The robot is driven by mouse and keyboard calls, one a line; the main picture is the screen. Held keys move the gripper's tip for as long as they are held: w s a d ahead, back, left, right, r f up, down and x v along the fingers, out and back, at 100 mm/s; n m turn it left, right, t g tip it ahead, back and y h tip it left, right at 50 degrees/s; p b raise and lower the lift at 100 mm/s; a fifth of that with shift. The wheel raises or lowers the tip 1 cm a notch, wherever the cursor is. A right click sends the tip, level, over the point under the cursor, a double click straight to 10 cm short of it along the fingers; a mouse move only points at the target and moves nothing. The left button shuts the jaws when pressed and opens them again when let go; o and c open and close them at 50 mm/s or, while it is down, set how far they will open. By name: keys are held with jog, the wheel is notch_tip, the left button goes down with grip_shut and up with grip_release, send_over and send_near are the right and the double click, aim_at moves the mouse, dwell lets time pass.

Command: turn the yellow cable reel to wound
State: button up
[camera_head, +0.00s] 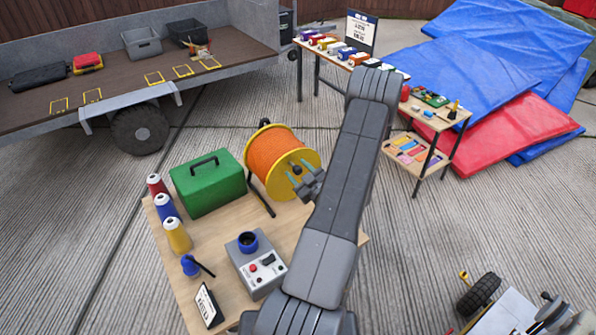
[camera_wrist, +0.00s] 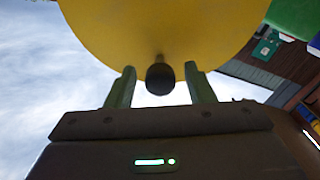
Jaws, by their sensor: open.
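The yellow cable reel (camera_head: 311,158) stands upright on a dark frame on the wooden table, with orange cable (camera_head: 270,160) wound around it. Its yellow face fills the top of the wrist view (camera_wrist: 160,30). A dark round knob (camera_wrist: 160,79) sticks out from that face. My gripper (camera_head: 299,180) is at the right side of the reel, its fingers pointing at the face. In the wrist view the open green fingers (camera_wrist: 160,88) stand on either side of the knob, with gaps showing on both sides.
On the same table (camera_head: 222,240) are a green case (camera_head: 208,182), several spools (camera_head: 177,236), a blue-nozzled grey box (camera_head: 258,265) and a small sign (camera_head: 208,306). A flatbed trailer (camera_head: 110,75) stands behind, and blue mats (camera_head: 510,45) lie at the far right.

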jog(key=b+v, duration=0.2)
jog(key=v, duration=1.1)
jog(key=shift+s, duration=0.2)
jog(key=shift+d, duration=0.1)
